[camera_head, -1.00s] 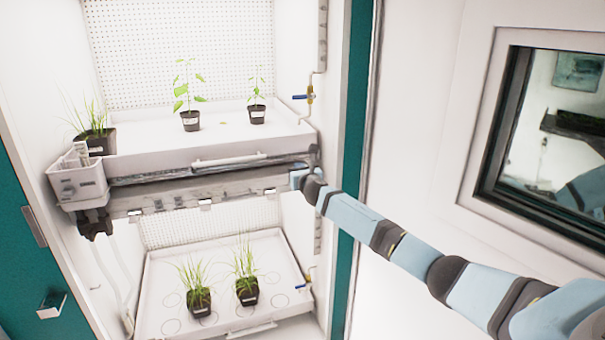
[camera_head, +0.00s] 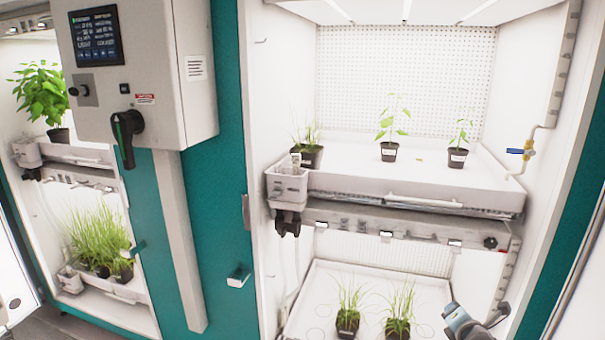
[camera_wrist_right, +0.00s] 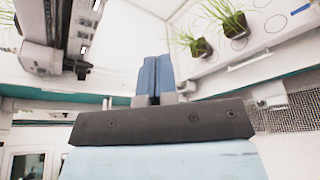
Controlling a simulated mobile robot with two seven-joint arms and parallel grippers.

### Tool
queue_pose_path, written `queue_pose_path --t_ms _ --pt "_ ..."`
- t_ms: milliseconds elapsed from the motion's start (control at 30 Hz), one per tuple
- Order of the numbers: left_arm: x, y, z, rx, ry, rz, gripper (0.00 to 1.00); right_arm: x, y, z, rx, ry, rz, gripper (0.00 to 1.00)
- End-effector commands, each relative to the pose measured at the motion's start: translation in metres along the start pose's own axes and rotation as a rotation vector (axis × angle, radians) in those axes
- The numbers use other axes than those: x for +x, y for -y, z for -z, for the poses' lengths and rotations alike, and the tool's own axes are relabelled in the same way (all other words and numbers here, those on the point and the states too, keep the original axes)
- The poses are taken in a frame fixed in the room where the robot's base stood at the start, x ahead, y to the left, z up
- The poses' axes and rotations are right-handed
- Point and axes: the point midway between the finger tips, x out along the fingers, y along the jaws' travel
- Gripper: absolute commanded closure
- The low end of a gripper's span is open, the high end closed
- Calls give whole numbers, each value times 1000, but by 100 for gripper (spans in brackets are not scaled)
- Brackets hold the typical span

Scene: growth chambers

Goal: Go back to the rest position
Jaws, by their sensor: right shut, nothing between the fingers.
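My right gripper (camera_head: 455,314) shows at the lower right of the head view, in front of the lower tray's right side. In the right wrist view its two blue fingers (camera_wrist_right: 155,76) stand together, shut with nothing between them. My left gripper is in neither view. Most of my right arm is outside the head view.
The open chamber has an upper tray (camera_head: 420,180) with small potted plants and a lower tray (camera_head: 420,290) with two grass pots. A grey caddy (camera_head: 287,187) hangs at the upper tray's left corner. A control box (camera_head: 170,60) and another planted chamber stand left.

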Motion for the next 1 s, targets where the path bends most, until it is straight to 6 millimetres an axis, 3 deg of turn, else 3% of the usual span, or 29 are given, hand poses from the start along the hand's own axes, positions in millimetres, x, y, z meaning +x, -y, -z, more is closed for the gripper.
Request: queue_pose_path --t_ms 33,200,400,600,700,833,1000 --pt "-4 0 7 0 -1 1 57 -23 4 37 139 -58 8 100" --pt "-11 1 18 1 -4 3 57 -106 14 138 660 -212 78 100" --pt "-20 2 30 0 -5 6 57 -220 17 217 1311 -308 247 100" --pt "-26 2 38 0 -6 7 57 -316 14 250 1867 -286 429 100" --pt "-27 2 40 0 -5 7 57 -345 13 255 2044 -256 490 100" --pt "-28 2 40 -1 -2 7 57 -363 13 256 2159 -229 526 100" --pt "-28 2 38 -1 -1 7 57 -366 12 256 2182 -225 533 100"
